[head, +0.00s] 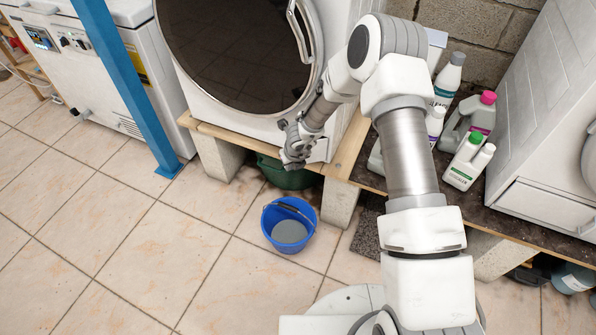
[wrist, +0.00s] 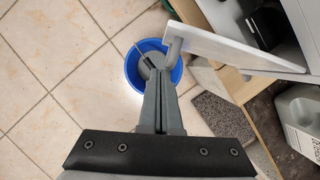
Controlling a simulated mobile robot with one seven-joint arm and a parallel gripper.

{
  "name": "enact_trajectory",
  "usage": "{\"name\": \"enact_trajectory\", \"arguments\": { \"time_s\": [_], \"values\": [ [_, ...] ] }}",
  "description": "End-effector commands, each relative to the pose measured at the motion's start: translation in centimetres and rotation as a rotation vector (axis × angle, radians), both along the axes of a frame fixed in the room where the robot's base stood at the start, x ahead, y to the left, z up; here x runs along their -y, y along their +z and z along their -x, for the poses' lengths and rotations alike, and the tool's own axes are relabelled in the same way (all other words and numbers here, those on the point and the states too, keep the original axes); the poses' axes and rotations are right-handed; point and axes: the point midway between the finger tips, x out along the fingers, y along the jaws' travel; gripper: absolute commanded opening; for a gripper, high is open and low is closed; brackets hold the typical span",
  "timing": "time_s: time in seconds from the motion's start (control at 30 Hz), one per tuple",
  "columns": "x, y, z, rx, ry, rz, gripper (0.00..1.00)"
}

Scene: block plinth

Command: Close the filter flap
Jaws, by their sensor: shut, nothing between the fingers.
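The white filter flap (wrist: 235,45) stands open, swung out from the white machine front, in the wrist view. A grey tab sticks out at its left end. Behind it a dark opening (wrist: 260,22) shows in the machine. My gripper (wrist: 160,74) is shut and empty, its fingertips just below the tab in the picture; I cannot tell whether they touch it. In the head view my gripper (head: 292,162) is low in front of the white machine (head: 345,60) with the large round dark door; there it and my arm hide most of the flap.
A blue bucket (head: 288,232) stands on the tiled floor below my gripper. The machine sits on a wooden-edged plinth (head: 343,165) on blocks. Several bottles (head: 468,160) stand to the right. A blue post (head: 128,90) rises at left. Floor at left is clear.

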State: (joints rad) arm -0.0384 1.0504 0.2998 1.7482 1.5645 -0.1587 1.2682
Motion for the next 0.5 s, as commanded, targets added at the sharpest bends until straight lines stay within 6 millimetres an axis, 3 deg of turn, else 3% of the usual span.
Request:
{"name": "enact_trajectory", "arguments": {
  "time_s": [0.2, 0.5],
  "values": [
    [-1.1, 0.0, -1.5, 0.001, -0.250, -0.001, 0.00],
    [-1.7, 0.0, -3.0, 0.000, -0.471, 0.001, 0.00]
  ]
}}
